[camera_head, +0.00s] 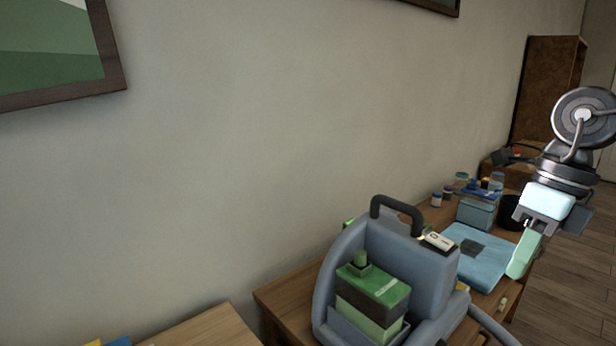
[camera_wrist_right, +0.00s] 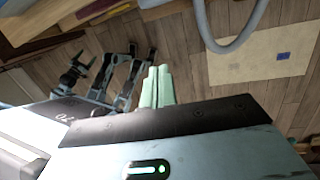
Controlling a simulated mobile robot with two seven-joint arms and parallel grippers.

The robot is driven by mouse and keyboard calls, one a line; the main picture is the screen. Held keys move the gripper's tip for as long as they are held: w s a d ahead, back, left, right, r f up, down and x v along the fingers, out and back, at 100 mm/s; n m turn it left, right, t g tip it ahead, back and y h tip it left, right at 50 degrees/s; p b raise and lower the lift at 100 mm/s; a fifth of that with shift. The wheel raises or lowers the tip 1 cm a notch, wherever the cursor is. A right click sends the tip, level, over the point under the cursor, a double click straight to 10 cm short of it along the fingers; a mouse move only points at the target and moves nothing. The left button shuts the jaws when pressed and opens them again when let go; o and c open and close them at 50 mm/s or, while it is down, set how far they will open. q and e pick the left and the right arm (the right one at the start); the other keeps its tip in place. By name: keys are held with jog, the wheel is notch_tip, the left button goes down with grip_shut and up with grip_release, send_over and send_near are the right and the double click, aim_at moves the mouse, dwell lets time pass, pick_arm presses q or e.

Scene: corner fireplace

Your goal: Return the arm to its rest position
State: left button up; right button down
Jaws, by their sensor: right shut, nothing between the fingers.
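My right arm comes in at the right edge of the head view. Its gripper (camera_head: 523,256) points down, with pale green fingers shut and nothing between them. It hangs at the right side of the wooden table, in front of the light blue mat as seen from the head. In the right wrist view the two fingers (camera_wrist_right: 156,88) lie side by side against the wooden floor behind them. My left gripper is not in view.
A blue-grey machine (camera_head: 340,262) with a black handle stands on the wooden table (camera_head: 285,290). Behind it are a light blue mat (camera_head: 480,262), a teal box (camera_head: 476,213) and small jars. A grey hose (camera_wrist_right: 236,46) and beige sheet (camera_wrist_right: 262,62) show below. Open floor (camera_head: 565,290) lies right.

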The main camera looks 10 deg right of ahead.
jog(key=s+f+m+t+y+p, duration=0.3)
jog(key=f+m+t, duration=0.3)
jog(key=f+m, duration=0.6)
jog(key=s+f+m+t+y+p, duration=0.3)
jog(key=f+m+t, duration=0.4)
jog(key=f+m, duration=0.5)
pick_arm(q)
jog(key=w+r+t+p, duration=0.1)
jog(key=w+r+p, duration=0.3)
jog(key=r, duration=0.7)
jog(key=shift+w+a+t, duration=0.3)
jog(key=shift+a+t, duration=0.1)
pick_arm(e)
jog(key=s+a+f+m+g+h, duration=0.4)
jog(key=s+a+f+m+h, duration=0.2)
jog(key=s+a+f+m, duration=0.8)
jog(key=s+a+f, duration=0.2)
jog(key=s, duration=0.3)
jog(key=shift+a+f+m+h, duration=0.3)
jog(key=shift+a+f, duration=0.05)
